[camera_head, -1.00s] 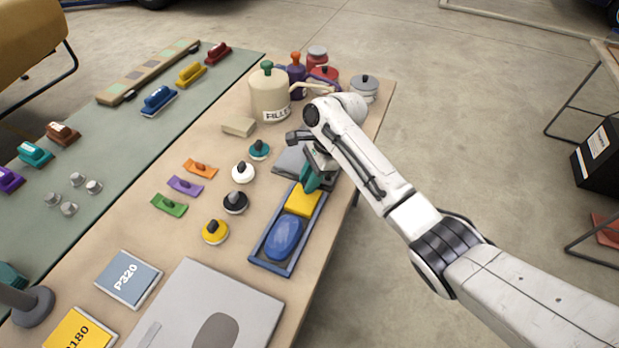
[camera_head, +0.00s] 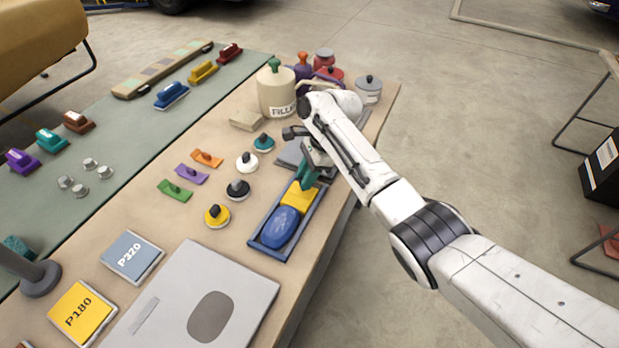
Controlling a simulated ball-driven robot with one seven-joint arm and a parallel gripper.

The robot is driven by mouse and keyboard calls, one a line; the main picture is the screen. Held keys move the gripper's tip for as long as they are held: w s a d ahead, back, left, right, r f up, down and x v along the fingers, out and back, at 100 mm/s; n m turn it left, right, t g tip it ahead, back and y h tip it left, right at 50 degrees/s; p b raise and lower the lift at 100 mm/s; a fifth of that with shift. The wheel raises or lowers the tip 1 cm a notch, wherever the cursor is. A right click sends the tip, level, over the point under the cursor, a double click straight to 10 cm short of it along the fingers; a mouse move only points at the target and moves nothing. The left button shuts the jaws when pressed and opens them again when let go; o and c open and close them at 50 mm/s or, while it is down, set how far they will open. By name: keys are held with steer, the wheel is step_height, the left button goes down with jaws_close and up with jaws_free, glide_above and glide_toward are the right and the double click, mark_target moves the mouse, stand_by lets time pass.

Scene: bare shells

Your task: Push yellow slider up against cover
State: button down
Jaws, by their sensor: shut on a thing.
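A yellow block (camera_head: 299,197), perhaps the yellow slider, lies in the upper part of a long blue tray (camera_head: 271,252). A smooth blue oval piece (camera_head: 281,227), which could be the cover, lies just below it in the same tray. My gripper (camera_head: 308,172) is shut on a teal piece (camera_head: 306,179) at the tray's upper end. The teal piece is at the yellow block's far edge; I cannot tell if they touch. My wrist partly hides the tray's far end. Another yellow block (camera_head: 203,71) with a handle sits on the green mat.
A grey plate (camera_head: 291,153) lies beyond the tray. Round knobs, including a black one (camera_head: 237,189), stand left of it. A cream filler can (camera_head: 276,92) stands at the back. A large grey panel (camera_head: 172,290) lies in front. The table's right edge is close.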

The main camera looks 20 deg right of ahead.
steer(key=shift+s, duration=0.1)
steer(key=c, duration=0.9)
jaws_free()
steer(key=v, duration=1)
steer(key=shift+r+b, duration=0.3)
steer(key=shift+d, duration=0.15)
